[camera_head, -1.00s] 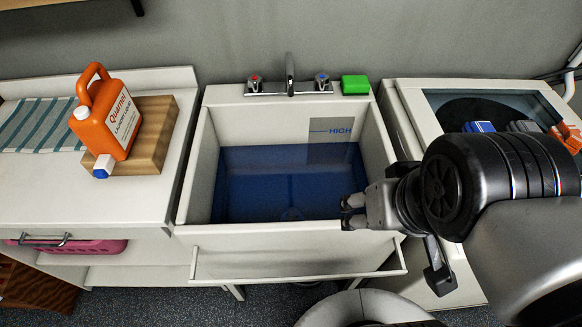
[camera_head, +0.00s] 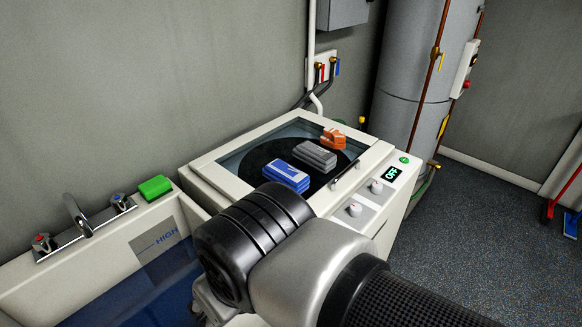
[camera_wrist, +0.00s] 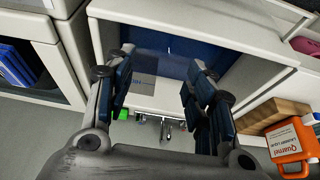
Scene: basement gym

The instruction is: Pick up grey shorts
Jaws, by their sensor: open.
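A folded grey cloth bundle (camera_head: 314,155), which looks like the grey shorts, lies on the dark round area at the top of the washing machine (camera_head: 379,164). It sits between a folded blue bundle (camera_head: 287,176) and a folded orange bundle (camera_head: 333,138). My gripper (camera_wrist: 162,58) is open and empty in the wrist view, its fingers spread over the sink. In the head view it is mostly hidden behind my arm, low and left of the washer. The wrist view shows the blue bundle (camera_wrist: 18,68) at its left edge; I cannot make out the grey one there.
The sink (camera_head: 60,262) with blue water stands left of the washer, with taps (camera_head: 78,215) and a green block (camera_head: 155,187) on its back rim. An orange detergent jug (camera_wrist: 290,138) is at lower right in the wrist view. Pipes and a tank (camera_head: 415,80) stand behind the washer.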

